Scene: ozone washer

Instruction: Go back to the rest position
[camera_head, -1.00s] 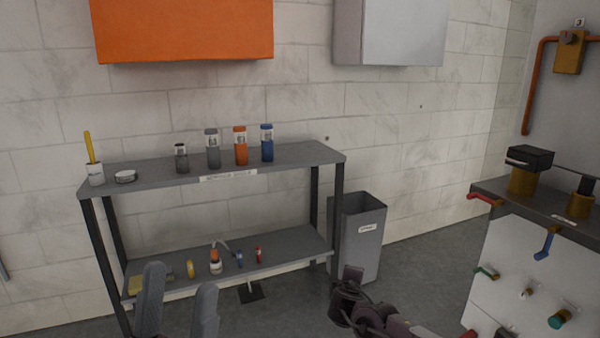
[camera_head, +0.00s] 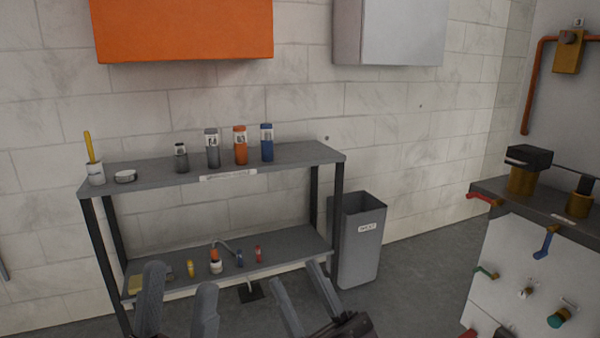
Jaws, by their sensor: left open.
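My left gripper (camera_head: 180,278) is at the bottom of the head view, its two grey fingers pointing up and apart, with nothing held between them. My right gripper (camera_head: 296,274) is to its right, fingers spread and tilted up to the left, also empty. Both are in front of the lower part of the metal shelf (camera_head: 262,164) and appear apart from it. My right wrist shows at the bottom edge; most of both arms is out of view.
Several bottles, including an orange one (camera_head: 240,146), stand on the top shelf. Small items, including a white-and-orange bottle (camera_head: 216,263), lie below. A grey bin (camera_head: 362,255) stands right of the shelf. A valve panel (camera_head: 530,270) is at the far right.

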